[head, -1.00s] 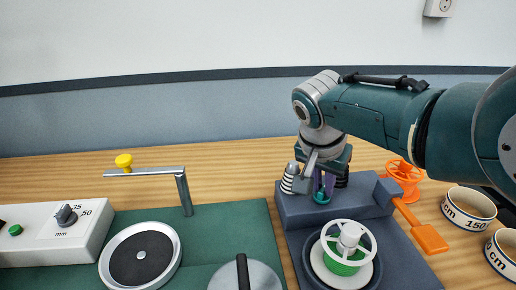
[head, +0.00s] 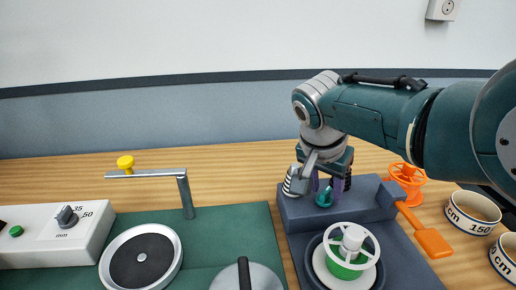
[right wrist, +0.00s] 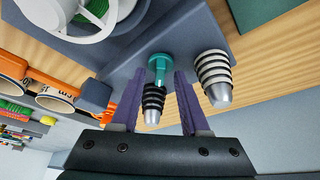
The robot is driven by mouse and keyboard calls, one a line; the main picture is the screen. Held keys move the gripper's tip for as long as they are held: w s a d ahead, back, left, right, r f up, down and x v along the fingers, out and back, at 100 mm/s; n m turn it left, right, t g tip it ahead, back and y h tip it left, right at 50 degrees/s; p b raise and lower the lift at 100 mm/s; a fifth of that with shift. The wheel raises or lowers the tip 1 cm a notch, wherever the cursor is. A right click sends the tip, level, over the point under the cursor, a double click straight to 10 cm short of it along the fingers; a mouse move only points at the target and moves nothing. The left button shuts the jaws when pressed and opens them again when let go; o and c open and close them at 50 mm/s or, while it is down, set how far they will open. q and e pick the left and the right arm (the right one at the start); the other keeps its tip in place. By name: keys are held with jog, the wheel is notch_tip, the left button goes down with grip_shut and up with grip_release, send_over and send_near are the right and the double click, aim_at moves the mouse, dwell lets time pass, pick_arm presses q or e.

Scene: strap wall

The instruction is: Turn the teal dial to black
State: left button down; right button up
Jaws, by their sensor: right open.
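The teal dial (head: 324,198) sits on the dark blue-grey block at the right. In the right wrist view the dial (right wrist: 160,66) has a round end and a narrow stem pointing toward a black-ringed cone (right wrist: 153,103). A white-ringed cone (right wrist: 213,76) stands to its right there; in the head view this cone (head: 291,183) is left of the dial. My right gripper (head: 327,187) is open above the dial, its purple fingers apart on either side of it. The right wrist view also shows the open gripper (right wrist: 160,80). My left gripper is not in view.
A white wheel on a green spool (head: 350,245) stands in front of the block. An orange reel (head: 407,180) and orange paddle (head: 432,242) lie to the right, near tape rolls (head: 472,210). A green board (head: 235,222) with a metal post (head: 186,195) is at left.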

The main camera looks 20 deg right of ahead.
jog(key=shift+a+r+p, duration=0.1)
jog(key=shift+r+p, duration=0.25)
jog(key=p+v, duration=0.5)
jog(key=v, duration=0.4)
jog(key=shift+s, duration=0.1)
